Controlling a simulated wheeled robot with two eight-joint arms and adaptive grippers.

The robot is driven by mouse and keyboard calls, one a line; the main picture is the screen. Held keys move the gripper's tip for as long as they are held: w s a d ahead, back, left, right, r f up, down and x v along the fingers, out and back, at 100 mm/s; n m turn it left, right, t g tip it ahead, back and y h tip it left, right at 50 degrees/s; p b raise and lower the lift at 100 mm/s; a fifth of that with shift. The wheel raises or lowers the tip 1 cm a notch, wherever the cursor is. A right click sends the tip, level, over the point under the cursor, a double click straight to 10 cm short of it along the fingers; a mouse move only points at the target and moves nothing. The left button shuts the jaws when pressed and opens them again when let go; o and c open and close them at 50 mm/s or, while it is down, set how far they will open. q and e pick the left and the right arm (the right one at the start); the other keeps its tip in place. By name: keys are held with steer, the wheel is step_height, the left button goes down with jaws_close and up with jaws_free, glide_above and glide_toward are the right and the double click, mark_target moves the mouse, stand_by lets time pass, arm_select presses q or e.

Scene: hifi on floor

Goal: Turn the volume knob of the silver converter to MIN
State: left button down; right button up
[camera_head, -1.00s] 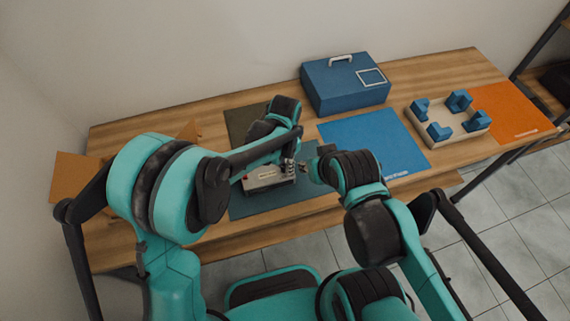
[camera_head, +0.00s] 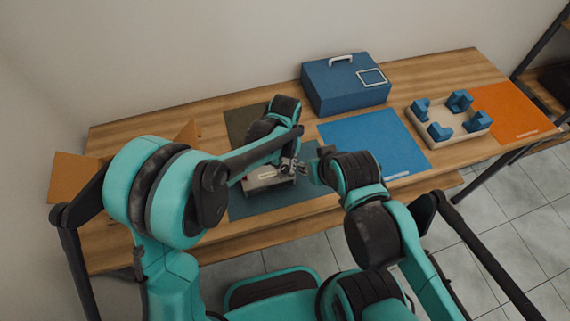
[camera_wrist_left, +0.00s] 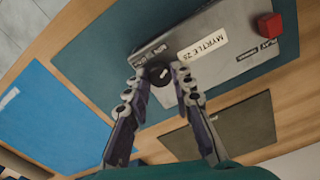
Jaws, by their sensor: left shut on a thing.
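The silver converter (camera_head: 262,182) lies on the dark teal mat, partly hidden by my left arm. In the left wrist view the converter (camera_wrist_left: 225,30) shows a MYRTLE-25 label, a red button (camera_wrist_left: 268,25) and a black round volume knob (camera_wrist_left: 159,73) with a pale mark. Small lettering beside the knob is too blurred to read surely. My left gripper (camera_wrist_left: 161,77), also in the head view (camera_head: 292,164), is shut on the knob, one finger on each side. My right gripper (camera_head: 314,170) hangs just right of the converter; its jaws are too small to judge.
A blue case (camera_head: 345,88) stands at the back of the table. A pale tray (camera_head: 447,131) with blue blocks is to the right. Blue (camera_head: 390,145) and orange (camera_head: 508,113) mats lie flat and clear. A brown carton (camera_head: 75,176) is at the left.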

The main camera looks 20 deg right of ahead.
mark_target(284, 167)
arm_select(q)
steer(key=shift+n, duration=0.6)
steer(key=c, duration=1.3)
jaws_free()
steer(key=shift+r, duration=0.1)
step_height(284, 167, up, 12)
steer(key=shift+a, duration=0.1)
